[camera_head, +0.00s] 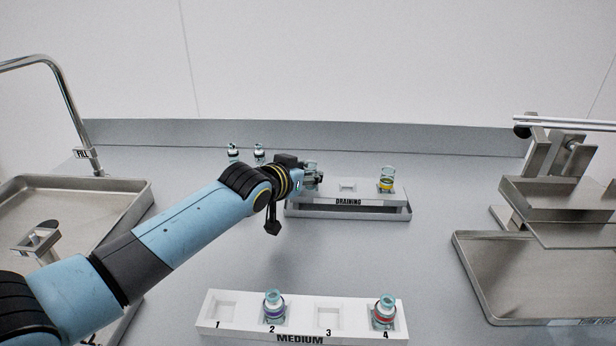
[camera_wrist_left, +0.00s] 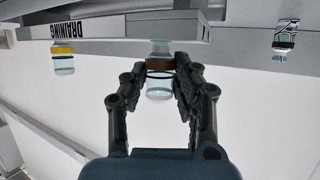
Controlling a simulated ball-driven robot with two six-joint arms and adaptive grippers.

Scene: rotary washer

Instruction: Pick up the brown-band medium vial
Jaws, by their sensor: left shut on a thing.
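The brown-band medium vial (camera_wrist_left: 160,64) is clear glass with a brown band. In the left wrist view it is between the two dark fingers of my left gripper (camera_wrist_left: 161,70), which is shut on it. In the head view my left gripper (camera_head: 311,176) is at the left end of the white draining rack (camera_head: 345,202) and mostly hides the vial. The vial is close to the rack; I cannot tell whether its base is clear of the slot. My right gripper is not in view.
A yellow-band vial (camera_head: 386,180) stands at the draining rack's right end. The front medium rack (camera_head: 250,330) holds a blue-band vial (camera_head: 273,307) in slot 2 and a red-band vial (camera_head: 384,311) in slot 4. Metal trays flank the table at left (camera_head: 140,186) and right (camera_head: 475,290).

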